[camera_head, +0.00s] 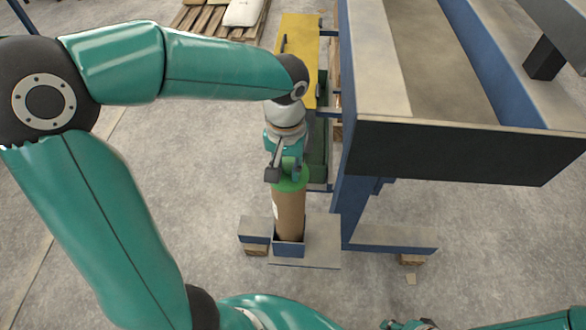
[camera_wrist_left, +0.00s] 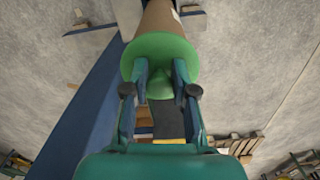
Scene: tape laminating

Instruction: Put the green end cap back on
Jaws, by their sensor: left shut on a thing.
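The green end cap (camera_head: 292,183) has a wide round flange and a narrower knob. It is at the upper end of a brown roll (camera_head: 290,213), which stands nearly upright with a pale label on its side. My left gripper (camera_head: 284,172) is above the roll and shut on the cap. In the left wrist view, the two fingers (camera_wrist_left: 160,78) are on either side of the knob, and the flange (camera_wrist_left: 160,48) covers the end of the roll (camera_wrist_left: 160,18). I cannot tell whether the cap is fully seated. A small part of my right gripper (camera_head: 410,324) shows at the bottom edge.
The roll's foot is in a blue-fronted holder (camera_head: 289,250) on a grey base plate (camera_head: 318,263). A blue-framed machine with a dark front panel (camera_head: 450,148) stands close on the right. A yellow panel (camera_head: 298,32) and a pallet (camera_head: 203,22) are behind. Grey floor is clear to the left.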

